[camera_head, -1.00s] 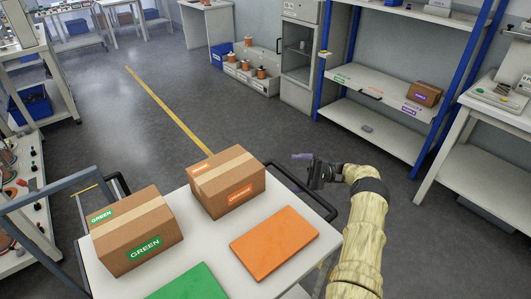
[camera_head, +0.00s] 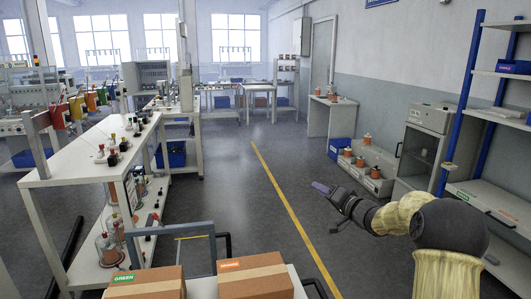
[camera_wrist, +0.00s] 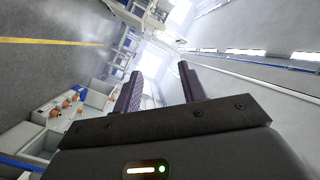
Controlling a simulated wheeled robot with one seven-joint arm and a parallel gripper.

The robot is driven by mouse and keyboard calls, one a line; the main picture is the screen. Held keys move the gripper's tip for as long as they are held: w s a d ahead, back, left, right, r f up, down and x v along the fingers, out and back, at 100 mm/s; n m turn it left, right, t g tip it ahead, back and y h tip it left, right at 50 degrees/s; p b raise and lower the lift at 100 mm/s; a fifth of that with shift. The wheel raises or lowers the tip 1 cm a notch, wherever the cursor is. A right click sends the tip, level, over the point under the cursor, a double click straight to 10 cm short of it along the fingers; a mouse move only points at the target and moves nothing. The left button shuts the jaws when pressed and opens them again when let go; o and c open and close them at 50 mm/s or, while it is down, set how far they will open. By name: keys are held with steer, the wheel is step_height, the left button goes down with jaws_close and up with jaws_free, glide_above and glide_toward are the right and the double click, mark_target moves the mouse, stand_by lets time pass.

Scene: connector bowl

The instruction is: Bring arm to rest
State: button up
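My gripper (camera_head: 333,194) is raised in the air at the right of the head view, at the end of my bent arm, to the right of the yellow floor line. In the wrist view my gripper's two dark fingers (camera_wrist: 158,92) stand apart with nothing between them. The gripper is open and empty and touches nothing. My arm's upper part shows at the lower right of the head view.
A box with a green label (camera_head: 146,284) and a box with an orange label (camera_head: 255,277) stand at the bottom edge. A blue-posted shelf (camera_head: 455,110) is on the right. A workbench (camera_head: 95,150) is on the left. The floor (camera_head: 240,215) between is clear.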

steer(key=s+a+f+n+g+h, duration=0.1)
steer(key=s+f+g+h, duration=0.3)
steer(key=s, duration=0.9)
steer(key=s+f+n+g+h, duration=0.15)
steer(key=s+f+g, duration=0.4)
steer(key=s, duration=0.75)
steer(key=s+a+f+g+h, duration=0.15)
steer(key=s+f+h, duration=0.35)
steer(key=s, duration=0.7)
step_height(320, 180, up, 12)
steer(key=s+g+p, duration=0.1)
steer(key=p, duration=1.2)
steer(key=shift+d+f+y, duration=0.15)
steer(key=shift+d+y, duration=0.25)
steer(key=shift+y, duration=0.05)
steer(key=shift+n, duration=0.25)
jaws_close()
